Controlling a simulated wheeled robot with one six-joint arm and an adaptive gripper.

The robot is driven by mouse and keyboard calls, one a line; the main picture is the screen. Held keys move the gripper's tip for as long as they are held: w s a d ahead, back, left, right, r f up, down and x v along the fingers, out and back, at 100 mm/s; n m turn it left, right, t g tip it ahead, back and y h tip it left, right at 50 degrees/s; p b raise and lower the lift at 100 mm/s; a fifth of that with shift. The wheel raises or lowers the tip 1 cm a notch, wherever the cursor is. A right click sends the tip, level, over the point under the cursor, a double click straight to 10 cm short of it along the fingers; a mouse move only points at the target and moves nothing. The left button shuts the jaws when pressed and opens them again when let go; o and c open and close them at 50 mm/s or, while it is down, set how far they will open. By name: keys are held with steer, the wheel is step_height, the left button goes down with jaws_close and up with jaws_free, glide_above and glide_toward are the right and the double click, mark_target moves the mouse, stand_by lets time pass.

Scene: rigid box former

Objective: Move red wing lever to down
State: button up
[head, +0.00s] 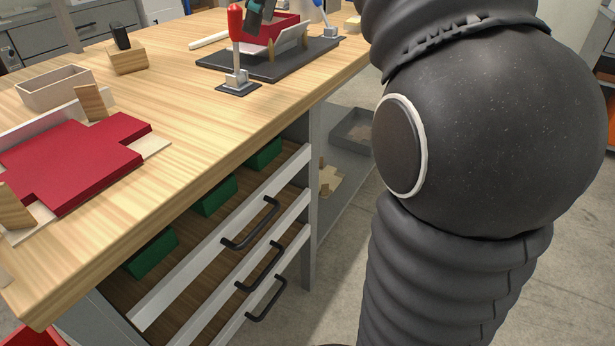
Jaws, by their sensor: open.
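The red wing lever (236,25) stands upright at the top middle of the head view. Its red grip is on top of a metal stem, and its foot is a grey bracket on a small dark plate on the wooden bench. My gripper (262,15) shows only in part, as dark, teal-edged fingers cut off by the top edge. It is open, just right of the red grip in the picture and over the red box (284,24). I cannot tell the depth gap between the fingers and the lever.
A dark base plate (220,61) carries the box and pale flaps. A blue lever (319,3) stands behind. A red cross-shaped blank (70,165) lies at left, near an open tray (54,90). Drawers with black handles (250,225) face the aisle. My arm hides the right side.

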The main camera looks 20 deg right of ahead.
steer(key=v, duration=1.1)
steer(key=s+a+f+m+b, duration=0.1)
steer(key=s+f+m, duration=0.2)
steer(key=f, duration=0.8)
steer(key=s+a+f+m+h+b, duration=0.1)
steer(key=s+f+m, duration=0.2)
steer(key=f, duration=0.9)
steer(key=s+a+f+m+t+h+b, duration=0.1)
steer(key=s+f+m, duration=0.2)
steer(key=s+f, duration=0.5)
step_height(320, 180, down, 4)
steer(key=shift+s+f+m, duration=0.1)
steer(key=shift+s+m, duration=0.2)
steer(key=shift+s, duration=0.05)
